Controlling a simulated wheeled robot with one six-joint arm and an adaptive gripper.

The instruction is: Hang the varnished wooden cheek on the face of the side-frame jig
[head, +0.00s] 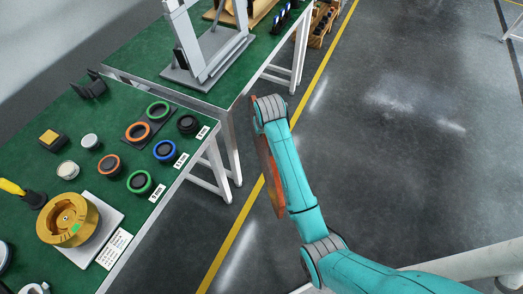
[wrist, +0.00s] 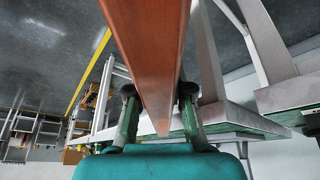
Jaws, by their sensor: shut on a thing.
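The varnished wooden cheek (head: 265,160) is a long reddish-brown board, partly hidden behind my teal arm in the head view. In the wrist view the cheek (wrist: 153,50) runs from the top edge down between the two fingers. My gripper (wrist: 159,95) is shut on it. In the head view the fingers are hidden by the arm. The cheek is over the floor, beside the green tables, and touches nothing else that I can see. A grey upright frame on a base, apparently the side-frame jig (head: 213,75), stands on the far table, up and left of the cheek.
The near green table (head: 72,108) carries several coloured rings, a brass-coloured round part (head: 68,220) on a white plate, and labels. The far table's corner and legs (head: 229,145) are close left of the cheek. A wooden crate (head: 318,28) stands behind. Floor to the right is clear.

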